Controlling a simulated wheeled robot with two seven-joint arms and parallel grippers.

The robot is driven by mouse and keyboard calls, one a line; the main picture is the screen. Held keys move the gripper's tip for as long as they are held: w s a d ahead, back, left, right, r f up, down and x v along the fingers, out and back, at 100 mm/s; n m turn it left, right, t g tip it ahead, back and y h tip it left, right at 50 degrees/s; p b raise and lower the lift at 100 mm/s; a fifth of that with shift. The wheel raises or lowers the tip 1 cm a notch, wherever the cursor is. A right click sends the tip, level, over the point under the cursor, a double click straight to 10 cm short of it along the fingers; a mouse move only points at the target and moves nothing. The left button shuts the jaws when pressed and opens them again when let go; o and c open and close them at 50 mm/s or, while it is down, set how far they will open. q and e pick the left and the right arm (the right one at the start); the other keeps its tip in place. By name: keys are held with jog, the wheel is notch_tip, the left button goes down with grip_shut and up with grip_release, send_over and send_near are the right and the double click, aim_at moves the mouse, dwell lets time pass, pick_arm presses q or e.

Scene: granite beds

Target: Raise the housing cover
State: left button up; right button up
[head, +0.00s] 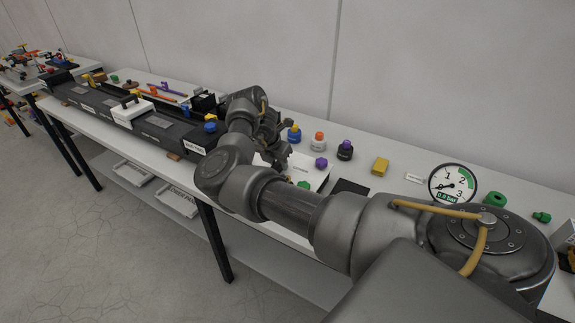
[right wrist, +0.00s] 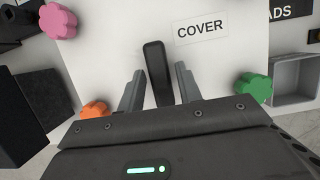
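The housing cover is a white panel marked COVER (right wrist: 222,52) in the right wrist view. A dark upright bar handle (right wrist: 157,66) stands out from it. My right gripper (right wrist: 160,84) has one finger on each side of this handle, with narrow gaps showing, so it looks open and not closed on it. In the head view my right gripper (head: 276,146) is over the bench at a white panel (head: 312,175), partly hidden by my arm; the handle cannot be made out there. My left gripper is not in view.
Pink (right wrist: 58,21), orange (right wrist: 95,110) and green (right wrist: 254,88) knobs sit around the cover. A long black machine (head: 165,126) lies to the left.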

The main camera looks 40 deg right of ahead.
jog(key=shift+o, duration=0.7)
jog(key=p+v, duration=0.4)
jog(key=v, duration=0.2)
jog(key=shift+r, duration=0.1)
jog(key=b+v, duration=0.1)
jog(key=v, duration=0.9)
jog(key=shift+a+r+b, duration=0.15)
jog(key=shift+r+b, duration=0.15)
jog(key=shift+b, duration=0.1)
